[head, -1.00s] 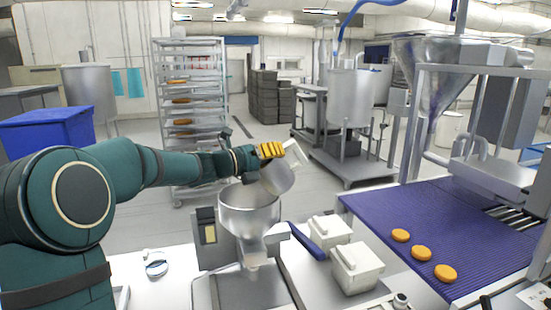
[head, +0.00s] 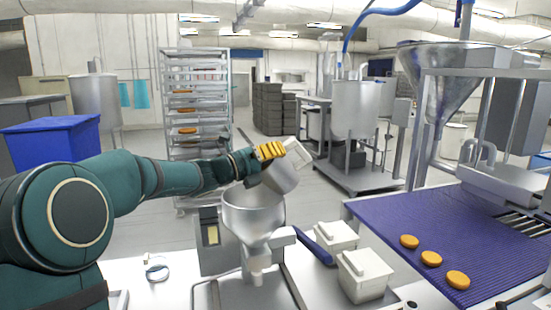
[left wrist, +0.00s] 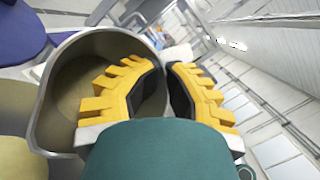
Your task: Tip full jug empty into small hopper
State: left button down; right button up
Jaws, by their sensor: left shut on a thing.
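The grey jug (head: 284,178) is tilted above the small hopper (head: 253,214), a shiny metal funnel on a stand on the worktop. My left gripper (head: 269,151), with yellow ribbed fingers, is shut on the jug and holds it near its top. A pale handle part sticks up at the right. In the left wrist view the jug's round mouth (left wrist: 58,72) faces the camera, and its inside looks brownish. Whether anything is left in it I cannot tell. The fingers (left wrist: 165,85) hide part of the mouth. My right gripper is not in view.
White lidded tubs (head: 362,275) and a blue-handled tool (head: 313,247) lie right of the hopper. A purple belt (head: 455,225) carries orange rounds (head: 431,258). A blue crate (head: 48,135) stands at left, a tray rack (head: 195,105) behind. The worktop at front left is mostly clear.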

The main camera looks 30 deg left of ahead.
pick_arm(q)
jog(key=shift+d+f+b, duration=0.2)
jog(key=shift+f+b, duration=0.35)
jog(key=shift+f, duration=0.1)
jog(key=shift+s+a+t+h+b, duration=0.15)
jog(key=shift+s+t+h+b, duration=0.15)
jog(key=shift+s+t+b, duration=0.25)
jog(key=shift+t, duration=0.45)
jog(key=shift+s, duration=0.1)
jog(key=shift+h, duration=0.3)
dwell(0.4)
jog(key=shift+w, duration=0.6)
jog(key=shift+s+a+r, duration=0.1)
jog(key=shift+s+r, duration=0.05)
jog(key=shift+s, duration=0.2)
jog(key=shift+a, duration=0.15)
dwell(2.2)
